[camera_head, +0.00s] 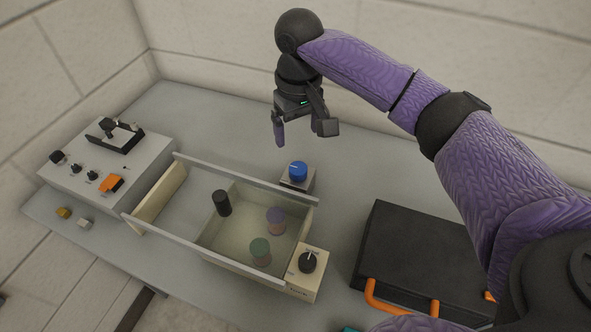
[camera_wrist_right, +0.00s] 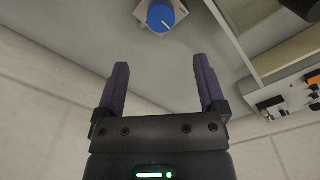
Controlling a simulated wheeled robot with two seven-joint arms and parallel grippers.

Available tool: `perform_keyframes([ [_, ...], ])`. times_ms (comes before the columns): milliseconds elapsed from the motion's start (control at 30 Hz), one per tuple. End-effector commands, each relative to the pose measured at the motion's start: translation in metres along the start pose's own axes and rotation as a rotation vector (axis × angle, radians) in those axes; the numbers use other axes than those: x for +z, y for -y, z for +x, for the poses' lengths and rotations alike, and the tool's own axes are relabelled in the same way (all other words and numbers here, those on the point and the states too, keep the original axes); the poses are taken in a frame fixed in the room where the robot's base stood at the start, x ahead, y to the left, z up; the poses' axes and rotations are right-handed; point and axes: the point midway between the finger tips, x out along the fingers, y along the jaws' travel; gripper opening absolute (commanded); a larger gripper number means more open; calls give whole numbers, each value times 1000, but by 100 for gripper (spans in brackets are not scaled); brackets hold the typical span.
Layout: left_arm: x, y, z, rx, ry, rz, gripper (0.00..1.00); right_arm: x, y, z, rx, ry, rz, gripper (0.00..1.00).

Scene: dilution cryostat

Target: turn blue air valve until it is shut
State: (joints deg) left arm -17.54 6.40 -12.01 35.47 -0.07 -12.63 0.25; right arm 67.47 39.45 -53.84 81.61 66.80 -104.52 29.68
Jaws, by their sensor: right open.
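The blue air valve (camera_head: 298,171) is a round blue knob on a small pale block, standing just behind the drawer-like tray in the head view. A light pointer line shows on its top. In the right wrist view the blue knob (camera_wrist_right: 161,16) is at the top, beyond the fingertips. My right gripper (camera_head: 302,137) is open and empty, above and behind the knob, apart from it. Its two purple fingers (camera_wrist_right: 163,78) show spread in the right wrist view with nothing between them. My left gripper is not in view.
An open tray (camera_head: 152,233) holds a black, a purple and a green cylinder. A block with a black knob (camera_head: 307,262) stands at its right corner. A control box (camera_head: 140,150) with switches is at left, a black case (camera_head: 420,250) with orange handles at right. Walls stand behind.

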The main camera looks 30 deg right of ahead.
Motion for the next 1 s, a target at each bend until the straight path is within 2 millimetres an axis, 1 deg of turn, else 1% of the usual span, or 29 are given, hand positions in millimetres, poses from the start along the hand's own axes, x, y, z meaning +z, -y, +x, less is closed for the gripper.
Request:
perform_keyframes([
  [67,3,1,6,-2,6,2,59,0,0,12,0,1,1,90],
  [167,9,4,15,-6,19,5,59,0,0,36,1,3,0,90],
  [200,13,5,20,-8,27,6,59,0,0,46,1,3,0,90],
  [300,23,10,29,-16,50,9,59,0,0,70,1,3,-1,90],
  [400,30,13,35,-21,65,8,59,0,0,86,1,2,-2,90],
  [533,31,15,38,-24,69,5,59,0,0,96,0,-1,-2,90],
  [767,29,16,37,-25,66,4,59,0,0,95,1,-2,-2,90],
  [800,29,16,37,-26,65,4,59,0,0,95,1,-2,-2,85],
  [867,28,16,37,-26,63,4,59,0,0,95,1,-2,-2,73],
  [900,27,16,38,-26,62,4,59,0,0,95,1,-2,-2,64],
  [967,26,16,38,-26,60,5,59,0,0,95,1,-2,-2,52],
  [1000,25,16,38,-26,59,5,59,0,0,95,1,-2,-2,43],
])
